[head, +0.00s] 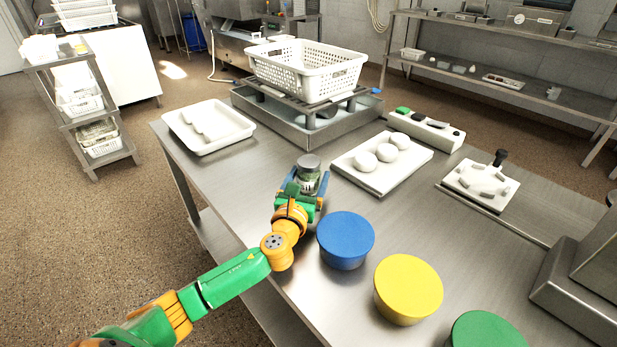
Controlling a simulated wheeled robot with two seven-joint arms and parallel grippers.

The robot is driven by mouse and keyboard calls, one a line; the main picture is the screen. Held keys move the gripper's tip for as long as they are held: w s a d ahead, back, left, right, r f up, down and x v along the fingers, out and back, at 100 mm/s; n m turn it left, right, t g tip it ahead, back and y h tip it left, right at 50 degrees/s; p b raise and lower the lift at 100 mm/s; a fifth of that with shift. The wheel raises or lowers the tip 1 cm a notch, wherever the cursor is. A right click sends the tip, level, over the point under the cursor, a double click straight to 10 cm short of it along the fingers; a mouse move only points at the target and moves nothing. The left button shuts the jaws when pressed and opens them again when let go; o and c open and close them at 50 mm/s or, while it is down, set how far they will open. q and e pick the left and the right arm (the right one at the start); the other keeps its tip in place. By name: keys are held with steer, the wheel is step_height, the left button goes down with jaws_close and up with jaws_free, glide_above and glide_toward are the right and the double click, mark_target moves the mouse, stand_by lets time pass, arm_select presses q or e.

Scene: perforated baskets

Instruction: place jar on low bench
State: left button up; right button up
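A small glass jar (309,163) with a grey lid and green contents stands out over the steel table in the head view. My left gripper (309,184) reaches in from the lower left, with its blue fingers on either side of the jar. The fingers look close to the jar's sides, but whether they press on it is unclear. The jar's base is hidden by the gripper, so I cannot tell whether it touches the table. The steel table (262,190) has a lower shelf (215,235). I cannot tell which surface is the low bench. My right gripper is not in view.
Blue (346,238), yellow (408,288) and green (485,332) round tubs stand near my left arm. A white tray (228,143), a board with white balls (355,178) and a perforated basket (306,72) on a steel stand lie behind. Bare tabletop shows left of the gripper.

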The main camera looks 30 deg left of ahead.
arm_select(q)
steer(key=shift+r, duration=0.1)
steer(key=shift+r, duration=0.25)
steer(key=p+v, duration=0.1)
steer(key=v, duration=1.1)
steer(key=shift+f, duration=0.1)
